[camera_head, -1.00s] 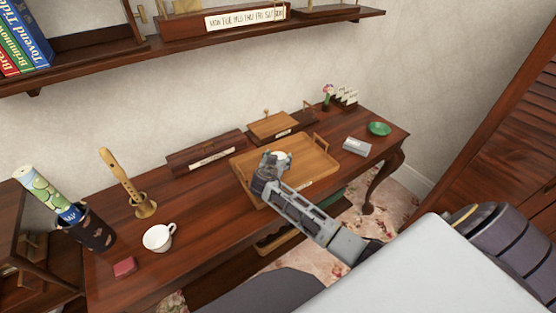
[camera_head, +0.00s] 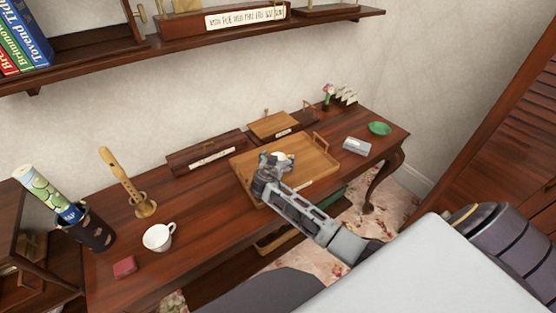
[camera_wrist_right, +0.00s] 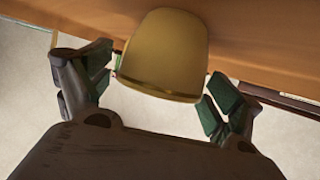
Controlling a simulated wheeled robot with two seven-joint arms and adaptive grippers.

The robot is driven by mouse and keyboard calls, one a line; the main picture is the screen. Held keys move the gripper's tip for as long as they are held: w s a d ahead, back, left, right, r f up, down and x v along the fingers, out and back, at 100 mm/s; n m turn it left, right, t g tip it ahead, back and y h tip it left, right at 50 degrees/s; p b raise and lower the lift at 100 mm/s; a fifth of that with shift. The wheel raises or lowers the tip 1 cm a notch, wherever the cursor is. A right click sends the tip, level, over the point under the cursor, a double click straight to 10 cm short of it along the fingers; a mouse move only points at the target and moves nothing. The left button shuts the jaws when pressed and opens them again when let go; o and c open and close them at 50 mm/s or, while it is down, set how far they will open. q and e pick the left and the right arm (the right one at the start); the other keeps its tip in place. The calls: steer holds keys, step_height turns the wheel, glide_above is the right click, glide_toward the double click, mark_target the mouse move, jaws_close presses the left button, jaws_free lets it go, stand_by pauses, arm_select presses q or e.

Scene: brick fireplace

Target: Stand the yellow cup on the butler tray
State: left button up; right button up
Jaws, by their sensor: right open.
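The yellow cup (camera_wrist_right: 165,55) stands on the wooden butler tray (camera_wrist_right: 255,30); the right wrist view has them upside down. In the head view only a pale bit of the cup (camera_head: 284,157) shows beside my right gripper (camera_head: 270,160). The butler tray (camera_head: 312,160) lies on the desk. In the right wrist view my right gripper (camera_wrist_right: 155,90) is open, its two fingers apart on either side of the cup's rim end, with gaps visible. My left gripper is not in view.
The desk (camera_head: 215,205) holds a white mug (camera_head: 158,237), a red block (camera_head: 124,267), a recorder on a stand (camera_head: 122,176), a green dish (camera_head: 379,128) and a grey box (camera_head: 356,146). A wall shelf (camera_head: 120,55) hangs above.

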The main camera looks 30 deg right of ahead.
steer(key=shift+r, duration=0.1)
steer(key=v, duration=1.2)
steer(key=shift+b, duration=0.3)
